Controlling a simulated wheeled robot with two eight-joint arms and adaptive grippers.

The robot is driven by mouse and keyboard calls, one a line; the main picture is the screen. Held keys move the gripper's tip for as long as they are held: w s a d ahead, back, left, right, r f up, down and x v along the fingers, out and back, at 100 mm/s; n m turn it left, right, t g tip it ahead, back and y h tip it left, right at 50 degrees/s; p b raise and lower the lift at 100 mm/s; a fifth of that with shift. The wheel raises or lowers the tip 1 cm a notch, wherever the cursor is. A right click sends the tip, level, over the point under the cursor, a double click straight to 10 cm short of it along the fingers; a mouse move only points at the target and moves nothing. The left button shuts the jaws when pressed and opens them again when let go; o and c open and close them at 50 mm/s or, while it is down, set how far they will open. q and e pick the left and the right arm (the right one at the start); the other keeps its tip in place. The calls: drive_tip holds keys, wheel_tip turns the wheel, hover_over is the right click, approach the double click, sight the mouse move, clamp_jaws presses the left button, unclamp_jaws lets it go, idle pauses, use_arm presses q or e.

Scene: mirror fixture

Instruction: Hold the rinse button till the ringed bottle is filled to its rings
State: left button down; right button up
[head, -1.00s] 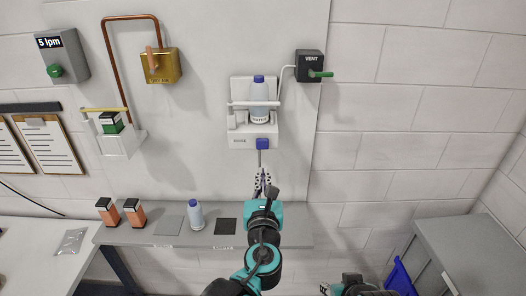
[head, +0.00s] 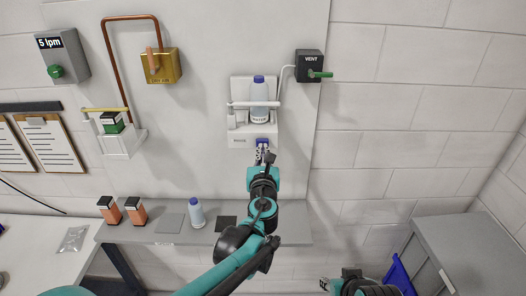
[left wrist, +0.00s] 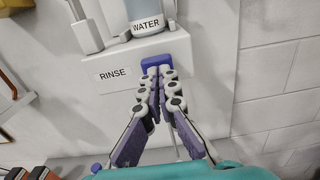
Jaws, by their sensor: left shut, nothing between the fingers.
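A blue-capped bottle labelled WATER (head: 259,104) stands upright in the white RINSE fixture (head: 238,125) on the wall, behind a bar. Its rings and fill level are too small to make out. The blue rinse button (left wrist: 168,50) sits low on the fixture's front, below the bottle. My left gripper (left wrist: 160,74) is shut and empty, its fingertips at the button's lower part; I cannot tell whether they press it. In the head view, my left gripper (head: 262,149) partly hides the button. My right gripper (head: 326,285) is at the bottom edge, its fingers unclear.
A second blue-capped bottle (head: 196,214) stands on the grey shelf (head: 150,233) beside two orange-and-black boxes. A VENT box (head: 309,66) with a green lever is right of the fixture. A brass box (head: 160,65) and copper pipe are left. Wall at right is clear.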

use_arm(q)
drive_tip(key=shift+w+r+b, duration=0.15)
drive_tip(key=shift+w+b, duration=0.25)
drive_tip(key=shift+w, duration=0.5)
idle(0.8)
